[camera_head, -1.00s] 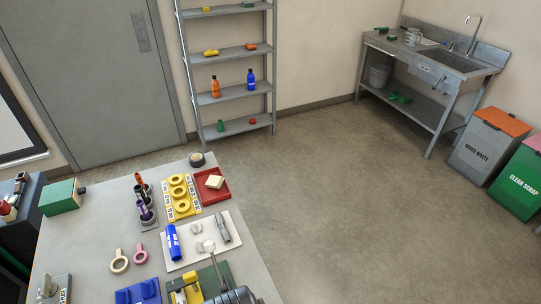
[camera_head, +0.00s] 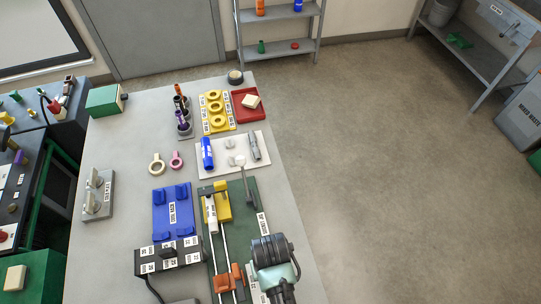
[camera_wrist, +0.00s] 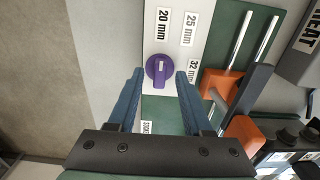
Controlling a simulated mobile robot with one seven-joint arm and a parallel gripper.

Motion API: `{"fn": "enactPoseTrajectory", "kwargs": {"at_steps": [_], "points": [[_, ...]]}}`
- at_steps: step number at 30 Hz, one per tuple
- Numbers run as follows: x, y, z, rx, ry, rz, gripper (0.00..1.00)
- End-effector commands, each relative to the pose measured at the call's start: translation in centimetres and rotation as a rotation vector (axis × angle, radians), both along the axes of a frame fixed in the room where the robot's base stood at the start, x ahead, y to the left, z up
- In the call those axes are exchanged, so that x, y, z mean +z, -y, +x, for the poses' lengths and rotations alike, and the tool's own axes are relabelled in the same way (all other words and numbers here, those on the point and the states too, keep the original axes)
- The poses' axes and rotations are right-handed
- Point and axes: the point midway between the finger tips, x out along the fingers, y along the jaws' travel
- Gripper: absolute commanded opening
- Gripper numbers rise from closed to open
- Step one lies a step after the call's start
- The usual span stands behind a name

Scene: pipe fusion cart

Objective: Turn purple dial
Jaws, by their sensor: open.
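The purple dial (camera_wrist: 156,71) shows in the wrist view on a white panel, with a small light mark on its face. Labels around it read 20 mm (camera_wrist: 162,24), 25 mm (camera_wrist: 190,29) and 32 mm (camera_wrist: 194,70). My gripper (camera_wrist: 160,73) is open, with one blue finger on each side of the dial in the picture. I cannot tell whether the fingers touch it or hover above it. In the head view my arm (camera_head: 271,258) is over the near right part of the cart top, and I cannot make out the dial there.
An orange clamp part (camera_wrist: 220,83) and metal rods (camera_wrist: 240,40) lie right of the dial. In the head view, a blue block (camera_head: 172,211), a black labelled box (camera_head: 168,258) and a yellow clamp (camera_head: 218,203) stand nearby. Open floor (camera_head: 390,170) lies right of the cart.

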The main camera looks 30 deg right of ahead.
Motion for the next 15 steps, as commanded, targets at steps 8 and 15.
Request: {"fn": "enactPoseTrajectory", "kwargs": {"at_steps": [8,15], "points": [[-0.56,0.02,0.03,0.000,0.001,0.000,0.50],[-0.52,0.01,0.04,0.000,0.001,0.000,0.25]]}}
